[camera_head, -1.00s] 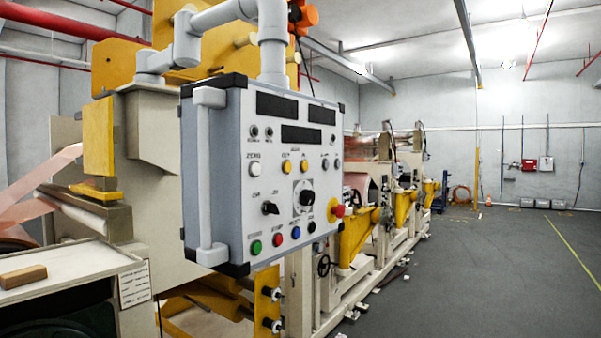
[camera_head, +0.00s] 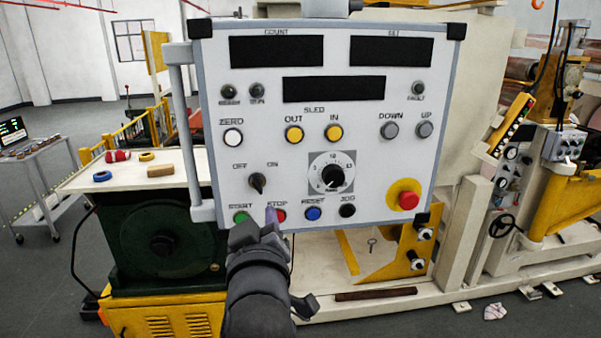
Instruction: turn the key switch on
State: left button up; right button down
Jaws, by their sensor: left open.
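The key switch (camera_head: 257,183) is a black knob on the white control panel (camera_head: 290,170), below the printed OFF and ON labels. Its handle looks tilted, with its upper end toward OFF, but it is small in view. My left gripper (camera_head: 262,222) is just below the switch, in front of the panel's lower edge near the START and STOP buttons. It is open and seems empty, seen from behind, so the fingers are partly hidden. It looks apart from the switch. My right gripper is not in view.
A green START button (camera_head: 240,217), red STOP button (camera_head: 281,215) and blue RESET button (camera_head: 313,213) sit close to the gripper. A dial (camera_head: 332,176) and a red emergency button (camera_head: 408,200) are to the right. A grey handle (camera_head: 184,130) runs down the panel's left side.

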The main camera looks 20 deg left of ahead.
aim_at(256, 187)
pick_arm(q)
jog(key=x, duration=0.3)
jog(key=p+x, duration=0.1)
jog(key=x, duration=0.2)
jog(key=p+x, duration=0.1)
jog(key=x, duration=0.1)
jog(key=shift+w+a+r, duration=0.15)
jog(key=shift+a+r, duration=0.1)
jog(key=shift+a, duration=0.3)
jog(key=shift+w+a+f, duration=0.1)
jog(key=shift+w+a, duration=0.2)
jog(key=shift+w, duration=0.15)
grip_shut()
